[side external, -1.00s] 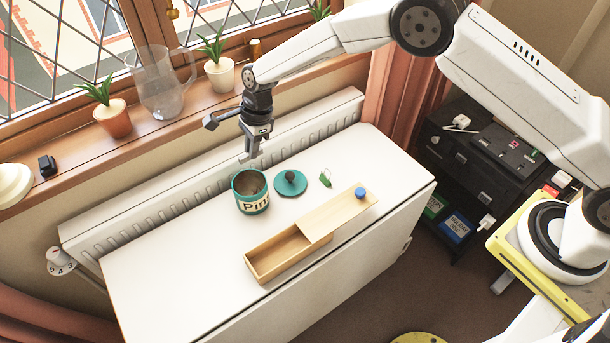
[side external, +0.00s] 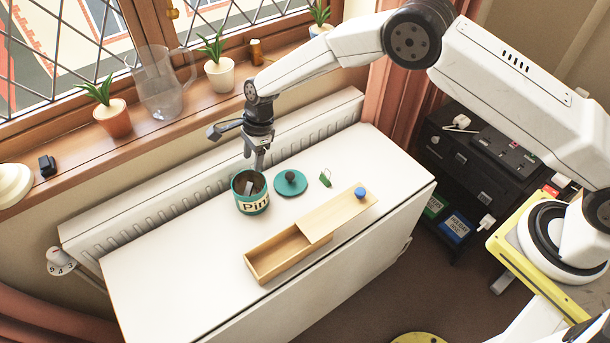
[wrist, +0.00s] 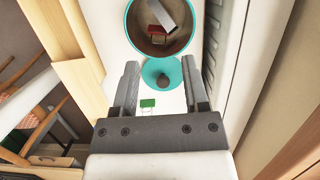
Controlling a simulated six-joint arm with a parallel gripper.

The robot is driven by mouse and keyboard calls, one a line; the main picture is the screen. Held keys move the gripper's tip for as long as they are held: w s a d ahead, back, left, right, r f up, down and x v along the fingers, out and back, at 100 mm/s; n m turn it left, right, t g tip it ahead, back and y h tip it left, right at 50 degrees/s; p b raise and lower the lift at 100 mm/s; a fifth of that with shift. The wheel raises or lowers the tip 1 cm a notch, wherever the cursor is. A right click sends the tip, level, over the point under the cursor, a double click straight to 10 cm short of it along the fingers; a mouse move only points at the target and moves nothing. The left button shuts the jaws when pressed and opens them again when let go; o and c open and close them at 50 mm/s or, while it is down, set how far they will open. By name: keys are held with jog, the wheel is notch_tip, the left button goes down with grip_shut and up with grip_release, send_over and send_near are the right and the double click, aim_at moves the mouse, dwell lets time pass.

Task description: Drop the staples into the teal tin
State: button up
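The teal tin (side external: 250,207), with lettering on its front, stands upright and uncovered on the white table. It also shows at the top of the wrist view (wrist: 129,32). A grey strip of staples (wrist: 175,15) lies tilted inside the tin's mouth; it also shows in the side view (side external: 248,188). I cannot tell whether it rests on the bottom. A small red thing (wrist: 157,34) is in the tin too. My gripper (side external: 260,165) is just above the tin's back rim. In the wrist view its fingers (wrist: 160,65) are apart, with nothing between them.
The round teal lid (side external: 291,183) with a dark knob lies right of the tin. A small green clip (side external: 325,179) lies beyond it. A long wooden box (side external: 270,265) with its lid (side external: 340,212) slid part open is in front. The window sill holds plants and a glass jug (side external: 162,90).

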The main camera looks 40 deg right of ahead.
jog(key=shift+r, duration=0.2)
jog(key=v, duration=0.7)
jog(key=shift+d+r, duration=0.15)
jog(key=shift+r, duration=0.05)
dwell(0.4)
jog(key=s+d+r+n+t+h, duration=0.1)
jog(key=s+d+r+n, duration=0.3)
jog(key=d, duration=0.3)
jog(key=s+d+r+n+t+h, duration=0.1)
jog(key=s+d+r+n, duration=0.25)
jog(key=s+d, duration=0.2)
jog(key=s+d+n, duration=0.4)
jog(key=s+n, duration=0.1)
jog(key=s, duration=0.3)
jog(key=s+d+n, duration=0.5)
jog(key=s, duration=0.4)
jog(key=shift+d+r+t+h, duration=0.2)
jog(key=shift+d+t+h, duration=0.1)
jog(key=shift+h, duration=0.1)
jog(key=shift+w+n, duration=0.1)
jog(key=shift+n, duration=0.15)
jog(key=shift+c, duration=0.2)
